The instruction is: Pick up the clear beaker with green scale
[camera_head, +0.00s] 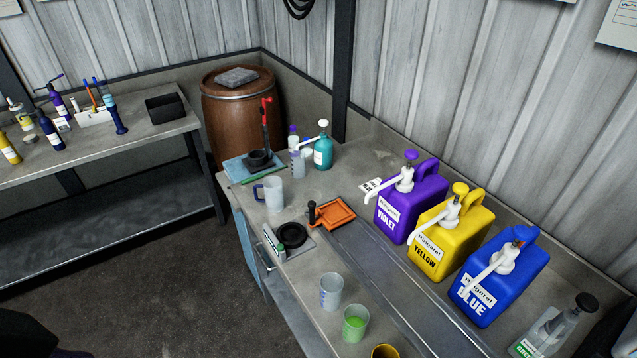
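A clear beaker with green at its lower part (355,324) stands upright on the workbench near the bottom middle. I cannot tell whether the green is a scale, a liquid or both. Just behind it to the left stands another clear beaker (331,291) with bluish markings. A third clear beaker (298,164) with a bluish-violet tint stands far back beside the teal bottle. Neither of my grippers is in view.
A yellow cup (385,352) is cut off at the bottom edge, close to the green beaker. Violet (402,208), yellow (440,245) and blue (490,288) pump canisters line the right side. A handled jug (272,195), black round dish (291,235) and orange tray (334,212) stand farther back.

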